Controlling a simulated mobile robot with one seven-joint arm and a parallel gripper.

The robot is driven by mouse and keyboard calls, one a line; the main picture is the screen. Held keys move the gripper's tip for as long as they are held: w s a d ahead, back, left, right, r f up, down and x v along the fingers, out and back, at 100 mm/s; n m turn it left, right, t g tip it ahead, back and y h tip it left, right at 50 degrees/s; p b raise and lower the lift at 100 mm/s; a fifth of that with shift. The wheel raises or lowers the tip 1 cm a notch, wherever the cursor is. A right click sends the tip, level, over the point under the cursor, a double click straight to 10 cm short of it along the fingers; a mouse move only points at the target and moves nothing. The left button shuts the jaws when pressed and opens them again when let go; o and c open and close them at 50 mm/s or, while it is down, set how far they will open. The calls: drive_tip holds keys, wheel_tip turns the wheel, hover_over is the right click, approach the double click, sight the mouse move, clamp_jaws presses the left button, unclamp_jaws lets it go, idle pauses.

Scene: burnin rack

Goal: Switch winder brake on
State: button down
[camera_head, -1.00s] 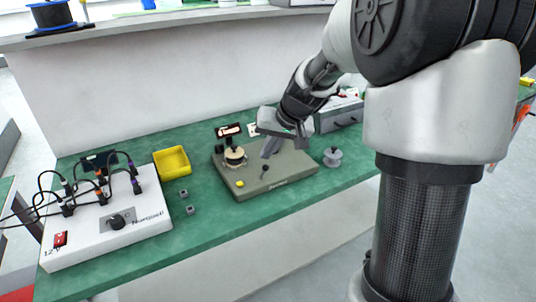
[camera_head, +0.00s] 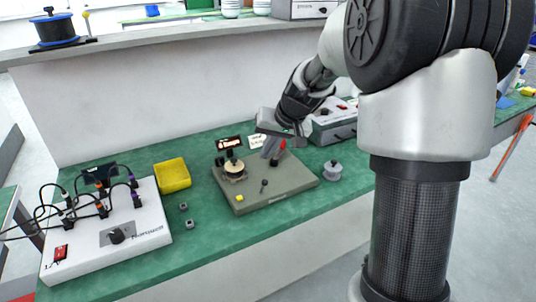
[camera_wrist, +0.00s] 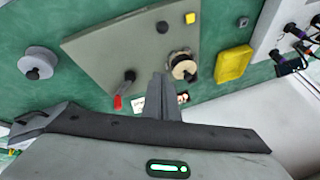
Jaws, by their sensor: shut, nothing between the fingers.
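My gripper (camera_head: 268,152) is shut and empty above the back of the winder. In the wrist view its fingers (camera_wrist: 166,88) sit between the red-tipped lever and the spool, apparently apart from both.
A loose grey spool (camera_head: 332,171) stands right of the winder. A yellow tray (camera_head: 172,175) and two small grey blocks (camera_head: 186,215) lie left. A white box (camera_head: 130,247) with cables stands further left. A grey box (camera_head: 335,124) is behind my gripper, and a wall closes the back.

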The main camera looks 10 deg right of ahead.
drive_tip(key=s+d+r, duration=0.3)
drive_tip(key=s+r, duration=0.3)
drive_tip(key=shift+s+r, duration=0.35)
drive_tip(key=shift+s, duration=0.05)
drive_tip(key=s+a+r+n+t+h, duration=0.1)
drive_tip(key=s+a+r, duration=0.2)
drive_tip(key=s+r, duration=0.65)
drive_tip(key=s+a+f+h, duration=0.1)
drive_tip(key=s+f, duration=0.2)
drive_tip(key=s, duration=0.4)
drive_tip(key=s+f+h, duration=0.1)
drive_tip(key=s+f, duration=0.2)
drive_tip(key=s, duration=0.4)
wheel_tip(320, 180, up, 19)
drive_tip(key=p, duration=1.9)
drive_tip(key=shift+s+r+n+g+p, duration=0.15)
drive_tip(key=shift+n+g+p, duration=0.15)
drive_tip(key=shift+n+p, duration=0.1)
